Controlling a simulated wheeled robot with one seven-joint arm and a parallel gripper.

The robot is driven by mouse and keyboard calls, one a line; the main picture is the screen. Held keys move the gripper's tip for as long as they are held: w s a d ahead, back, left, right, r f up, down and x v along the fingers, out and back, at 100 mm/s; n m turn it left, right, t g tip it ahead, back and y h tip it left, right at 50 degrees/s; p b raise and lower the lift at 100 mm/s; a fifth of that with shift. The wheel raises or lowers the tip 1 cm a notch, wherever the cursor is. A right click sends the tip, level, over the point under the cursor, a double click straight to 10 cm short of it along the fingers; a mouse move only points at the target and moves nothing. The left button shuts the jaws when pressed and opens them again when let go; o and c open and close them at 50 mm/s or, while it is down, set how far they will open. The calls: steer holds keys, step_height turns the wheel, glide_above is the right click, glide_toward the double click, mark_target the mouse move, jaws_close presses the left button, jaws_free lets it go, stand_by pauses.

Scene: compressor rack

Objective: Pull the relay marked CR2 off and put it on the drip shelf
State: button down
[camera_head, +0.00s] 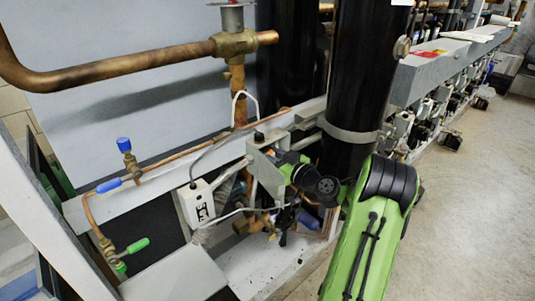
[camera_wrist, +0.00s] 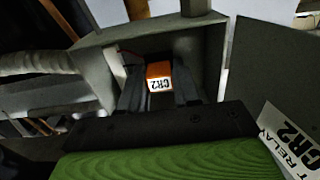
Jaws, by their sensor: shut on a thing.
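The orange relay (camera_wrist: 158,70) with a white label reading CR2 shows in the wrist view, inside a grey open-fronted box (camera_wrist: 90,60). My gripper (camera_wrist: 159,85) is shut on it, with one dark finger on each side. I cannot tell whether the relay is still seated, as its far end is hidden. In the head view my green arm reaches to the grey bracketed box on the rail; the fingertips and relay are hidden there. A flat grey shelf (camera_head: 178,278), which looks like the drip shelf, lies low at left front.
A label plate reading RELAY CR2 (camera_wrist: 290,140) is beside the box. A black vertical cylinder (camera_head: 352,80) stands close behind my arm. A white switch box (camera_head: 196,204), copper pipes (camera_head: 130,66) and a green-handled valve (camera_head: 135,246) are to the left.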

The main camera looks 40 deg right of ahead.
steer(key=s+b, duration=0.3)
steer(key=s, duration=0.3)
steer(key=shift+b, duration=0.4)
stand_by(0.6)
steer(key=shift+d, duration=0.1)
stand_by(0.4)
